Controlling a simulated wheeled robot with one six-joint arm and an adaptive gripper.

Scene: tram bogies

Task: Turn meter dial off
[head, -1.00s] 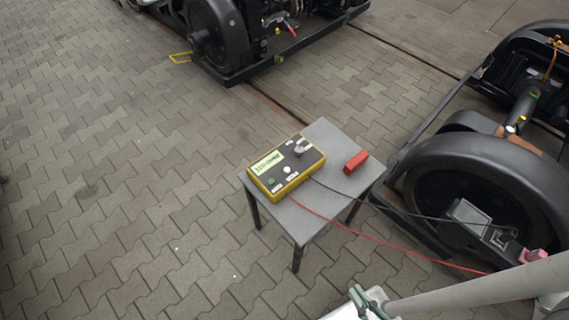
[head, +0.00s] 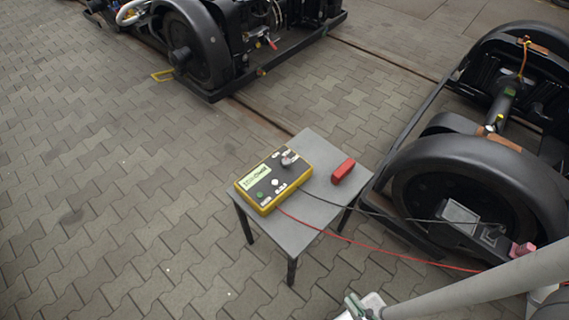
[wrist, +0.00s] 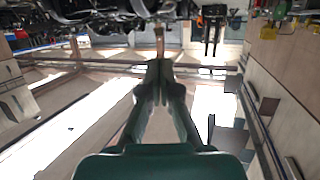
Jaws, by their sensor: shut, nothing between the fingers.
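The meter (head: 274,182) is a yellow box with a dark face, lying on a small grey table in the head view. Its screen (head: 254,178) is lit pale green, but the text is too small to read. The grey dial (head: 289,158) is at the meter's upper right corner; its setting cannot be made out. My gripper (wrist: 158,66) is shut and empty in the wrist view, with no meter in sight there. In the head view part of my gripper (head: 356,306) shows at the bottom edge, below and to the right of the table, well apart from the meter.
Black and red leads run from the meter toward the right bogie (head: 470,190), which stands close by the table. Another bogie (head: 205,50) stands behind. Paving left of the table is clear.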

